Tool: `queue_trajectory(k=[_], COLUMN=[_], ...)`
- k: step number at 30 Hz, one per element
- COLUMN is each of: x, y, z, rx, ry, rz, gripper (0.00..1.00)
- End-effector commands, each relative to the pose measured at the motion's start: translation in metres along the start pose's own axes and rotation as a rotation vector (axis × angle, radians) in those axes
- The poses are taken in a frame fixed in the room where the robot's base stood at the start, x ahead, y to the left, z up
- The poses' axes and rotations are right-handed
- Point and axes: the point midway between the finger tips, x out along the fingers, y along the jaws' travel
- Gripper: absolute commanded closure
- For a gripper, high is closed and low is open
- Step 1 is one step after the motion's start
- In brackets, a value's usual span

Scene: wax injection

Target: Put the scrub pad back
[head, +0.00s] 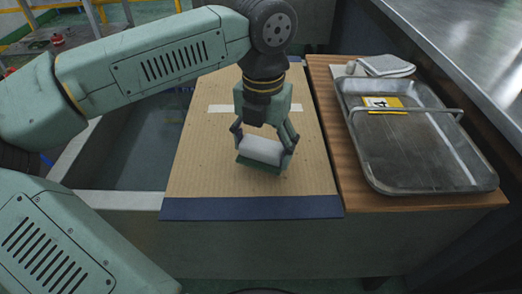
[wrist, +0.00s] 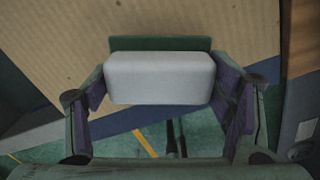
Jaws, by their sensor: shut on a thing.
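The scrub pad has a pale grey-white block (head: 262,151) with a flat green layer (head: 258,166) under it. My gripper (head: 264,146) is shut on the pad, with one finger at each short end. In the wrist view the pad (wrist: 160,78) lies between the two fingers (wrist: 168,105), with its green edge (wrist: 160,43) showing behind the block. The pad is over the front part of the cardboard sheet (head: 205,160). I cannot tell whether its underside touches the cardboard.
A wooden board (head: 335,150) to the right bears a metal tray (head: 400,150) with a bar handle and a yellow label (head: 383,104). A folded pale cloth (head: 386,65) lies behind the tray. A basin (head: 135,150) is left of the cardboard. The cardboard around the pad is clear.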

Motion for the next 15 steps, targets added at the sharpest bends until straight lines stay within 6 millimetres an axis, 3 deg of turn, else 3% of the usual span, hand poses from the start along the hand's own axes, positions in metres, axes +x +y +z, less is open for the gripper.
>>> queue_trajectory(k=[5,15], x=[0.003,0.037], y=[0.007,0.006], z=[0.009,0.009], rx=[0.001,0.0], ry=[0.001,0.001], rz=[0.0,0.0], gripper=[0.52,0.52])
